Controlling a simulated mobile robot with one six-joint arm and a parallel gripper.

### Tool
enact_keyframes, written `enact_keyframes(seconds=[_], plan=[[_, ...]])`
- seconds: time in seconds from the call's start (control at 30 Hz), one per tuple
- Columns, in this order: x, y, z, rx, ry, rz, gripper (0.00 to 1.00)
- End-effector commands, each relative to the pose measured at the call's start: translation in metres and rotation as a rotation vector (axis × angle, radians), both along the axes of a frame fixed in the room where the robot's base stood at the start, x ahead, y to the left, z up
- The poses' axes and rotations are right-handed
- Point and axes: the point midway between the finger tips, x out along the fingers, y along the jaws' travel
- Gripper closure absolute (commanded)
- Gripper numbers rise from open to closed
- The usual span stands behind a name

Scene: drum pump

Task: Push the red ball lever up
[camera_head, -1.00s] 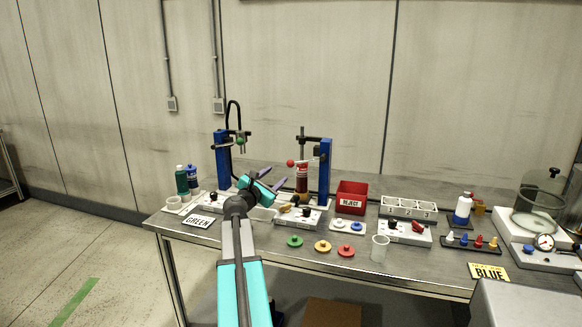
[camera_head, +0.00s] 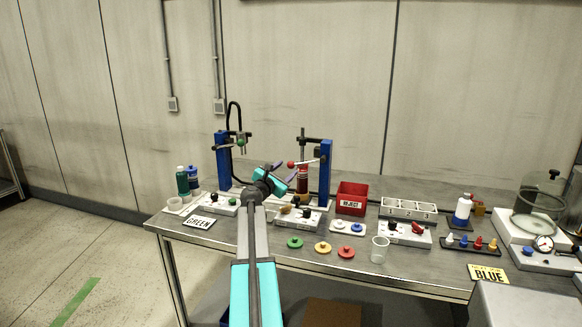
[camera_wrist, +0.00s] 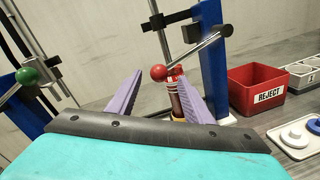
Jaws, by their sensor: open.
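The red ball (camera_head: 291,164) sits on the left end of a thin metal lever, in front of the right blue post (camera_head: 325,173). In the wrist view the red ball (camera_wrist: 159,72) shows between and just above the two purple fingertips, with its rod slanting up to the right. Whether a finger touches the ball cannot be told.
A green ball lever (camera_head: 241,142) hangs by the left blue post (camera_head: 223,160). A red REJECT bin (camera_head: 351,198) stands right of the posts. Boxes with knobs and several coloured discs lie along the front of the bench.

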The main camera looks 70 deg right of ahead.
Motion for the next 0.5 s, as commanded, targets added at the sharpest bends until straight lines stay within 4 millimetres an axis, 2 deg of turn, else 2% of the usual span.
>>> enact_keyframes(seconds=[0.2,0.5], plan=[[-0.001,-0.024,0.001,0.000,0.001,-0.001,0.54],[-0.004,-0.049,0.001,0.000,0.000,-0.002,0.54]])
